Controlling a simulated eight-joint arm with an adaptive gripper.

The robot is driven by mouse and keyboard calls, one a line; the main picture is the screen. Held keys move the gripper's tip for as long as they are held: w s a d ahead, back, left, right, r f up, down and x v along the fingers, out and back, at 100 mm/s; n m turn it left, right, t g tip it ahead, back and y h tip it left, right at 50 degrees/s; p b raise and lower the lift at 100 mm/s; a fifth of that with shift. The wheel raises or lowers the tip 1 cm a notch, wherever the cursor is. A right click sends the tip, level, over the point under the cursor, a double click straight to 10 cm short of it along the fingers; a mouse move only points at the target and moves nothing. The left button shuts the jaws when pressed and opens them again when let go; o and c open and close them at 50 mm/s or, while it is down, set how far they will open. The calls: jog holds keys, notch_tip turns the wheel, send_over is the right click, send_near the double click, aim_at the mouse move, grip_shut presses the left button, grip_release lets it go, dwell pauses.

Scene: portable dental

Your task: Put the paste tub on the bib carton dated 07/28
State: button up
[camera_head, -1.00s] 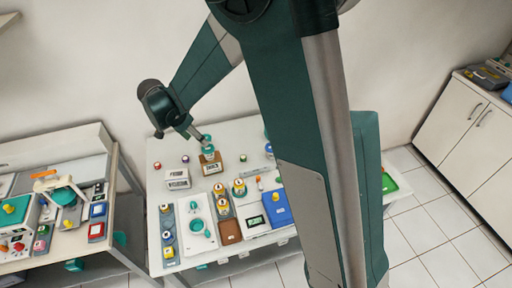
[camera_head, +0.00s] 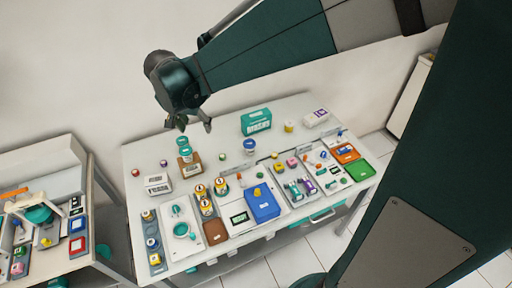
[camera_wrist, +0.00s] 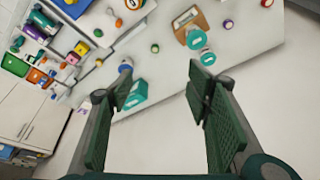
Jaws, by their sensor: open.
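A tub with teal parts (camera_head: 184,148) stands upright on a brown carton (camera_head: 195,167) with a white label, at the table's back left. Two teal rounds show one above the other; I cannot tell if they are one tub or two stacked. In the wrist view the tub (camera_wrist: 196,40) and the brown carton (camera_wrist: 187,12) are at the top, beyond the fingertips. A white carton (camera_head: 158,185) with a dark printed label stands left of it. The dates are too small to read. My gripper (camera_head: 194,124) is open and empty, just above the tub; its fingers (camera_wrist: 160,90) are wide apart.
A teal box (camera_head: 256,122) and a blue-lidded tub (camera_head: 249,147) stand to the right. Several small jars, a blue tray (camera_head: 263,204) and a green tray (camera_head: 359,170) fill the front. The back strip of table between brown carton and teal box is mostly clear.

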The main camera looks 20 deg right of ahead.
jog(key=s+d+r+n+t, duration=0.1)
jog(key=s+d, duration=0.3)
jog(key=s, duration=0.4)
jog(key=s+d+r+n+t+y, duration=0.1)
jog(key=s+d+r+n, duration=0.2)
jog(key=s, duration=0.5)
jog(key=s+d+r+n+t+y, duration=0.1)
jog(key=s+d+r+n, duration=0.1)
jog(key=s+d, duration=0.3)
jog(key=s+n, duration=0.1)
jog(key=s, duration=0.3)
jog(key=shift+d+n+t, duration=0.2)
jog(key=shift+n+t, duration=0.1)
jog(key=shift+t, duration=0.1)
jog(key=shift+f, duration=0.1)
